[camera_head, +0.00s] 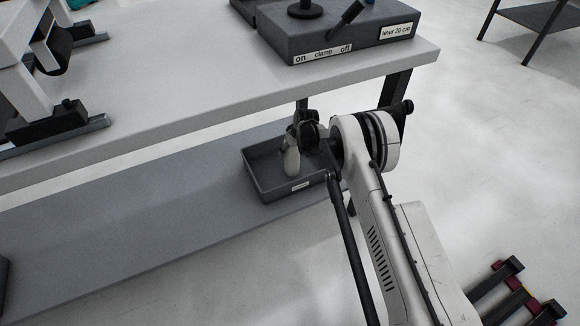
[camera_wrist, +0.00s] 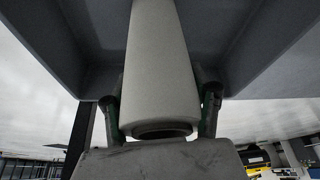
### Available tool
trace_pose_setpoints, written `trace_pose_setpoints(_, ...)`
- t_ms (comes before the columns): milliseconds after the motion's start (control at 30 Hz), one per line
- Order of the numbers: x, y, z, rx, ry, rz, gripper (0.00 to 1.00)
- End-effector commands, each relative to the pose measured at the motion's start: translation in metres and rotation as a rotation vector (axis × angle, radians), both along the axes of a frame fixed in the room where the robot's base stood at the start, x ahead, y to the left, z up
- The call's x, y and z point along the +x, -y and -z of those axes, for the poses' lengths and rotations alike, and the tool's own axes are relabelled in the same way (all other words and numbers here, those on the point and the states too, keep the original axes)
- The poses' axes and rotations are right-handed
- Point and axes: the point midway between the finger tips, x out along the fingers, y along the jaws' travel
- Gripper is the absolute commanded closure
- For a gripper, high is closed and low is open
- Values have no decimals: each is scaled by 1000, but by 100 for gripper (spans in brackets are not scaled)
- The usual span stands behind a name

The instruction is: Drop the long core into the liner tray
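The long core, a pale grey-white tube (camera_head: 291,162), hangs steeply down over the dark grey liner tray (camera_head: 258,185) on the table's lower shelf. My gripper (camera_head: 303,132) is above the tray's back right part, under the tabletop. In the wrist view the core (camera_wrist: 158,65) lies between the two dark fingers, which press close on both its sides, with its open near end by my palm. Its far end reaches toward the tray floor, and I cannot tell whether it touches. The tray walls (camera_wrist: 48,38) surround it in the wrist view.
The light tabletop (camera_head: 200,90) is above the shelf (camera_head: 130,225). A table leg (camera_head: 393,92) stands close behind my arm. A clamp box (camera_head: 340,35) sits on the tabletop. A rack with dark bars (camera_head: 515,295) is at lower right.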

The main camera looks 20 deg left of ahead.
Motion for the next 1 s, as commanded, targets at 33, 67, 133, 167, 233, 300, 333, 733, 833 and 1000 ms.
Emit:
trace_pose_setpoints(33, 0, 0, 0, 0, 0, 0, 44)
trace_pose_setpoints(67, 0, 0, 0, 0, 0, 0, 44)
trace_pose_setpoints(133, 0, 0, 0, 0, 0, 0, 44)
trace_pose_setpoints(167, 0, 0, 0, 0, 0, 0, 44)
trace_pose_setpoints(233, 0, 1, -3, 0, 0, 0, 44)
trace_pose_setpoints(300, -1, 2, -7, 0, 0, 0, 44)
trace_pose_setpoints(333, -2, 3, -9, 0, 0, 0, 44)
trace_pose_setpoints(733, -21, 37, -47, 0, 0, 2, 44)
trace_pose_setpoints(833, -32, 56, -47, 0, 0, 2, 44)
trace_pose_setpoints(1000, -50, 86, -47, 0, 0, 1, 44)
